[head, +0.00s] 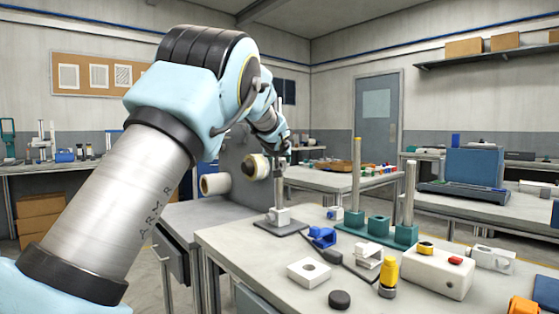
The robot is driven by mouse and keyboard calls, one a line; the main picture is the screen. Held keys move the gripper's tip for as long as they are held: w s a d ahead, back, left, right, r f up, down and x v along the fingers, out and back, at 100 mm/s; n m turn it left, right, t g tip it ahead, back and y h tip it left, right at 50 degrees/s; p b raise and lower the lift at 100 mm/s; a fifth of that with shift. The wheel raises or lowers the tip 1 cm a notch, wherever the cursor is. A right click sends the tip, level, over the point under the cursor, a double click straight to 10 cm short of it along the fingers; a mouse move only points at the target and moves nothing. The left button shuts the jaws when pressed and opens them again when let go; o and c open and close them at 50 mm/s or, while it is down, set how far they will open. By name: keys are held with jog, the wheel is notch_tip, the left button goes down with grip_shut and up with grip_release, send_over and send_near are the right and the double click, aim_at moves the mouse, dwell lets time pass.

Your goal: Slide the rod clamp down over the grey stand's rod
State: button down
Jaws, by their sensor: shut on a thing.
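The grey stand has a flat dark grey base (292,229) on the near worktable, toward its back left edge. Its upright metal rod (280,188) rises from the base, with a small white block (275,215) around or beside its foot. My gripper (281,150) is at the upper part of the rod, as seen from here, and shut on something. The piece it holds is small and mostly hidden by the fingers and wrist; I take it to be the rod clamp. I cannot tell whether it is around the rod or just in front of or behind it.
A green base (397,241) with two tall posts stands right of the stand. A reel (257,168) is behind left.

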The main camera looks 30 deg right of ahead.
aim_at(279, 198)
jog(key=shift+f+b, duration=1.65)
jog(key=shift+f, duration=0.2)
jog(key=shift+f+b, duration=2.4)
jog(key=shift+f, duration=0.1)
jog(key=shift+f+b, duration=2.25)
jog(key=shift+f, duration=0.2)
jog(key=shift+c, duration=0.8)
grip_release()
jog(key=shift+s, duration=0.1)
